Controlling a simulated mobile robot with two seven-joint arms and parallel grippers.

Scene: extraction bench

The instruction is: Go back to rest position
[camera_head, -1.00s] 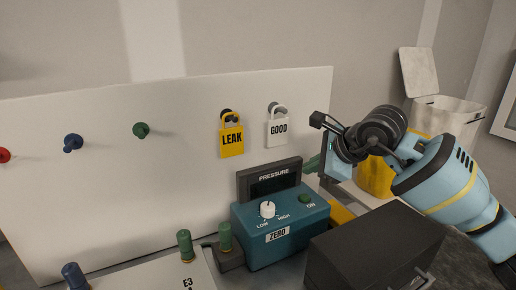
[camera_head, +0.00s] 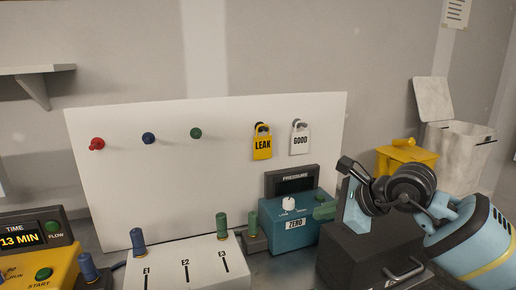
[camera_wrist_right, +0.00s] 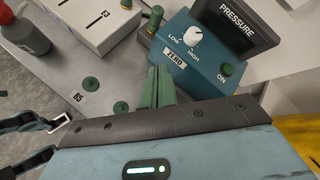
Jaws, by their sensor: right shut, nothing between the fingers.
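My right gripper (camera_head: 325,211) is at the right side of the teal pressure box (camera_head: 290,236), above the dark box. In the right wrist view its green fingers (camera_wrist_right: 158,88) are together with nothing between them. They point toward the pressure box (camera_wrist_right: 185,62), which has a white LOW/HIGH knob, a ZERO label and a green ON button (camera_wrist_right: 226,70). I cannot tell whether the fingers touch the box.
A dark box with a handle (camera_head: 355,255) stands below my right arm. A white panel (camera_head: 200,172) with pegs and LEAK (camera_head: 263,145) and GOOD (camera_head: 300,140) tags stands behind. A white E1–E3 block (camera_head: 185,270) and yellow timer (camera_head: 40,272) are left.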

